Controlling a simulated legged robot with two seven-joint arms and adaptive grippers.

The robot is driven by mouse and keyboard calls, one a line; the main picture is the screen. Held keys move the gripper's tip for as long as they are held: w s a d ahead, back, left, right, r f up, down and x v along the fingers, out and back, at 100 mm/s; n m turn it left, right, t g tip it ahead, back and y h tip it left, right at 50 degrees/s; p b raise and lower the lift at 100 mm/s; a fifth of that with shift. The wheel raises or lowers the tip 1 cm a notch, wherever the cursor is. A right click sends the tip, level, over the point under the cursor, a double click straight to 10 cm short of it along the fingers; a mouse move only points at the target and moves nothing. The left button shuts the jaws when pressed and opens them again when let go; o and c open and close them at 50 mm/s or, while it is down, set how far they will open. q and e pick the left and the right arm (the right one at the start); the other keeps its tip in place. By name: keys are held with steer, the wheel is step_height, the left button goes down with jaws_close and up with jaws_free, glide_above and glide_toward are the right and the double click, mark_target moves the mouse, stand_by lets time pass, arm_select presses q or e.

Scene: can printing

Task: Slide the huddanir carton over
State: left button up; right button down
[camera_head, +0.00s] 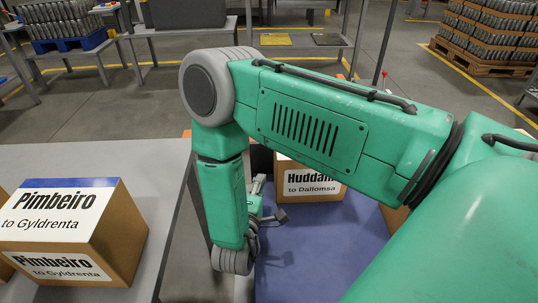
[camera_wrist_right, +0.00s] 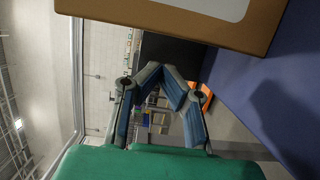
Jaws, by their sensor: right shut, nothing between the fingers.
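The huddanir carton (camera_head: 312,188) is a brown box with a white label, of which I read "Huddani" and "to Dallomsa". It stands on a blue surface (camera_head: 310,255), and my right arm hides its top and part of its label. My right gripper (camera_head: 270,208) is shut and empty, low beside the left side of the carton. In the right wrist view the gripper (camera_wrist_right: 168,73) points past the carton (camera_wrist_right: 262,25), which shows at the top; I cannot tell whether they touch. My left gripper is out of view.
A Pimbeiro carton (camera_head: 122,235) stands on a grey table (camera_head: 150,165) at the left, with another box edge beside it. A gap separates this table from the blue surface. Another brown box (camera_head: 395,217) shows partly behind my arm. Pallets of cans (camera_head: 490,35) stand far back.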

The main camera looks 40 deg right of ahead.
mark_target(270, 155)
steer(key=shift+a+f+b, duration=0.3)
steer(key=shift+f+b, duration=0.25)
steer(key=shift+f, duration=0.4)
steer(key=shift+w, duration=0.1)
steer(key=shift+w+d, duration=0.1)
steer(key=b+x, duration=0.3)
steer(key=x, duration=0.5)
steer(key=shift+d+f, duration=0.15)
steer(key=shift+d, duration=0.2)
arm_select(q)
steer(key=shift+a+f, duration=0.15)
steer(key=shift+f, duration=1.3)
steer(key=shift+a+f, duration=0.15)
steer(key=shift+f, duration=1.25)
arm_select(e)
steer(key=shift+w+d, duration=0.3)
steer(key=shift+w, duration=0.15)
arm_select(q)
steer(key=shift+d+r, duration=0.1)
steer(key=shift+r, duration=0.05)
arm_select(e)
steer(key=shift+d, duration=0.1)
